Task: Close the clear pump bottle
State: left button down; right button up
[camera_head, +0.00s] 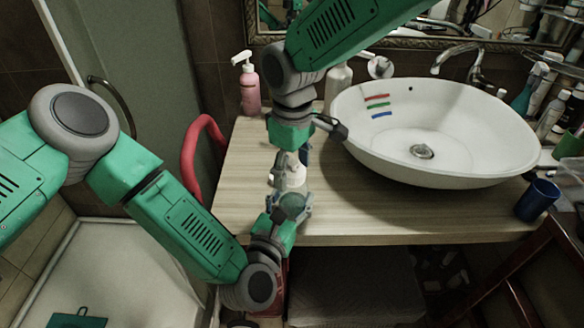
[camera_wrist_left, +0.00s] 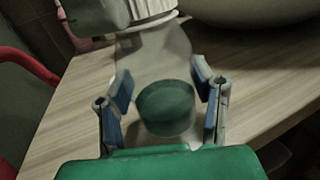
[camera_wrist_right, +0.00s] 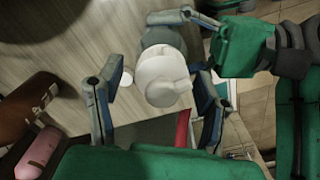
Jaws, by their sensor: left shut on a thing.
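The clear pump bottle (camera_wrist_left: 155,65) is between the fingers of my left gripper (camera_wrist_left: 160,88), its greenish bottom toward the left wrist camera. In the head view my left gripper (camera_head: 288,205) holds it near the counter's front edge. The white pump top (camera_wrist_right: 162,78) is at the bottle's other end, and its ribbed collar (camera_wrist_left: 152,9) shows in the left wrist view. My right gripper (camera_wrist_right: 155,85) reaches down from above, its spread fingers on either side of the pump top with gaps visible. Whether the top is seated on the bottle is hard to tell.
A wooden counter (camera_head: 240,190) carries a white basin (camera_head: 460,165) on the right and a pink pump bottle (camera_head: 249,88) at the back left. A blue cup (camera_head: 537,200) stands at the right. A red curved rail (camera_head: 188,155) is left of the counter.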

aim_at(292, 161)
jog(key=shift+r, duration=2.25)
jog(key=shift+c, duration=0.3)
jog(key=n, duration=0.2)
jog(key=shift+s+a+r+n, duration=0.25)
jog(key=shift+s+r+n, duration=0.05)
jog(key=shift+s+r, duration=0.1)
jog(key=shift+r+n, duration=0.35)
jog(key=shift+n, duration=0.35)
jog(key=shift+w+d+r+n, duration=0.1)
jog(key=shift+r+n, duration=0.3)
jog(key=shift+n, duration=0.3)
pick_arm(q)
jog(key=shift+d, duration=0.1)
pick_arm(e)
jog(key=shift+w+d+r+n, duration=0.25)
jog(key=shift+w+r+n, duration=0.05)
jog(key=shift+r+n, duration=0.35)
